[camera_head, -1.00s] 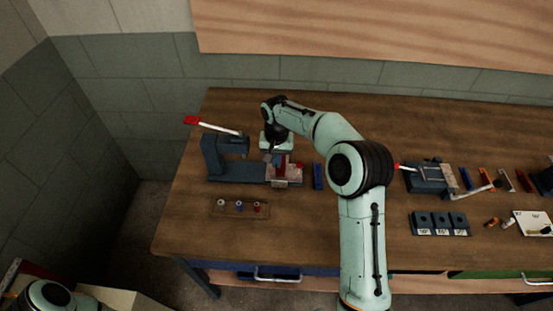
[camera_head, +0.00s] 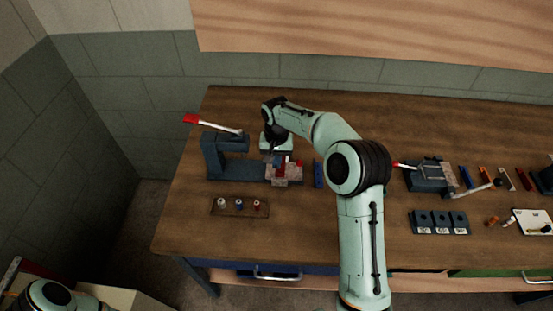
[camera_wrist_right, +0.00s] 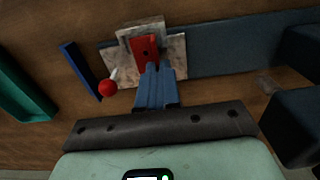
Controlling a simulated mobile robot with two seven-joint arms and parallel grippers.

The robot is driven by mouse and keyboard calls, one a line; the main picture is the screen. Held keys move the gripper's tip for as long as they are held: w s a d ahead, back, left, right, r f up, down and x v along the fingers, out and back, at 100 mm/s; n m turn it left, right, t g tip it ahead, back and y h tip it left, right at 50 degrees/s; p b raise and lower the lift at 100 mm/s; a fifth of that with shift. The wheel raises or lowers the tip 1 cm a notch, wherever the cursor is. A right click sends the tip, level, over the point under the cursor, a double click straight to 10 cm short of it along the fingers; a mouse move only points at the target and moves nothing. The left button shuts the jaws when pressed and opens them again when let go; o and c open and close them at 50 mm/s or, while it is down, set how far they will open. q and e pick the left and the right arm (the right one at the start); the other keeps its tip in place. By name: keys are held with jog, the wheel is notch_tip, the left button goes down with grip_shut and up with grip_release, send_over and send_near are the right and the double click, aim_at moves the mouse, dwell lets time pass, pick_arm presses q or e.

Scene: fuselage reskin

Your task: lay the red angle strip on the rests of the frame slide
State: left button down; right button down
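The red angle strip (camera_wrist_right: 146,48) lies over the pale mottled frame slide (camera_wrist_right: 177,60) in the right wrist view, with a dark hole in its face. In the head view the strip is small and partly hidden by my right gripper (camera_head: 277,158). My right gripper's blue-grey fingers (camera_wrist_right: 157,67) are close together at the strip's near end and look closed on it. Whether the strip bears fully on the rests cannot be told. The slide (camera_head: 288,178) sits at the right end of a dark press. My left gripper is out of view.
The dark press (camera_head: 212,158) has a red-tipped lever (camera_head: 190,119). A red ball knob (camera_wrist_right: 107,87) stands beside the slide, and a blue bar (camera_head: 318,174) lies to its right. A tray with small spools (camera_head: 239,207) is in front. Another fixture (camera_head: 428,178) stands further right.

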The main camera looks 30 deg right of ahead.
jog(key=shift+f, duration=0.15)
jog(key=c, duration=1.3)
grip_release()
jog(key=shift+o, duration=0.2)
